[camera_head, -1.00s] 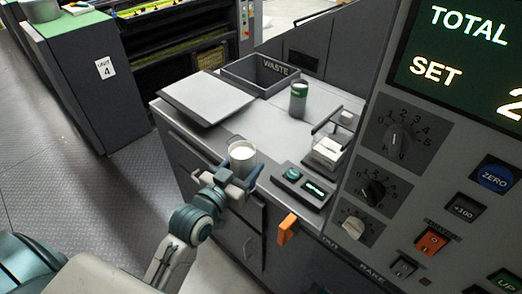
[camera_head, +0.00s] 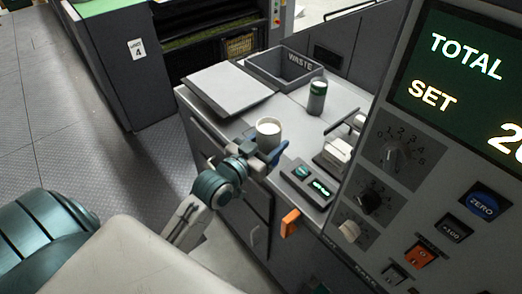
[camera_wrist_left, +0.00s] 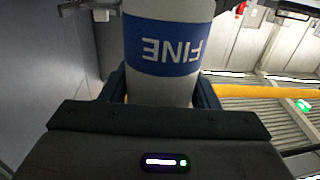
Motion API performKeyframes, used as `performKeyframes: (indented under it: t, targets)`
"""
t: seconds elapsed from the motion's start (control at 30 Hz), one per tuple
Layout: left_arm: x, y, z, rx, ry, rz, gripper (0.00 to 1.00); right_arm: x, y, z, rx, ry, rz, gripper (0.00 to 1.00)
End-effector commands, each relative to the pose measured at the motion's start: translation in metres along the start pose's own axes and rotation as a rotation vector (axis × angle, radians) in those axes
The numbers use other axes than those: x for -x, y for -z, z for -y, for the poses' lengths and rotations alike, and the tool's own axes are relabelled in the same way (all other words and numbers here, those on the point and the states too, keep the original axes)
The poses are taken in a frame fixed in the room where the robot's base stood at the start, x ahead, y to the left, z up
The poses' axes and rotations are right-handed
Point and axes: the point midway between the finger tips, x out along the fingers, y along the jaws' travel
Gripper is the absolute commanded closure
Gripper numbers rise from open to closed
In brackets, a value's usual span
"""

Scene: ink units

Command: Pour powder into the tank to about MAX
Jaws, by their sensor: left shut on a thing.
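My left gripper (camera_head: 268,155) is shut on a white can (camera_head: 268,131), held close to upright at the front edge of the grey worktop. The can's open top shows a pale fill. In the left wrist view the can (camera_wrist_left: 168,30) has a blue band with FINE printed on it, reading upside down, and a finger stands on each side. I cannot tell for sure which thing is the tank; no MAX mark is readable. My right gripper is not in view.
A small device with a lit display (camera_head: 307,185) and a white block (camera_head: 337,152) lie to the right. A control panel (camera_head: 440,180) fills the right side.

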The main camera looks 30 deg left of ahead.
Motion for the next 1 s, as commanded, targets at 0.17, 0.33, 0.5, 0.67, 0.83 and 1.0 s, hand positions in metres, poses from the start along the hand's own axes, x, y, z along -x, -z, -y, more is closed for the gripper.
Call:
performKeyframes:
  t: [0.17,0.33,0.5,0.67,0.83,1.0]
  targets:
    - [-0.019,0.012,-0.003,0.003,0.001,-0.004,0.71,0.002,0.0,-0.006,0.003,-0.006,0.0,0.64]
    - [-0.037,0.022,-0.006,0.003,0.001,-0.003,0.71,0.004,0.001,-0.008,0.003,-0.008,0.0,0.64]
    - [-0.055,0.033,-0.01,0.003,0.0,-0.004,0.71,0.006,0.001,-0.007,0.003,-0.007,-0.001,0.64]
    - [-0.073,0.037,-0.013,0.003,0.0,-0.003,0.71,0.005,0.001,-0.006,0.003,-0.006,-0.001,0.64]
    - [-0.092,0.043,-0.017,0.002,0.0,-0.003,0.71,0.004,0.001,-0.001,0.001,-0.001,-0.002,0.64]
    - [-0.112,0.046,-0.02,0.002,0.0,-0.003,0.71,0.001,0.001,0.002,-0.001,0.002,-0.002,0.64]
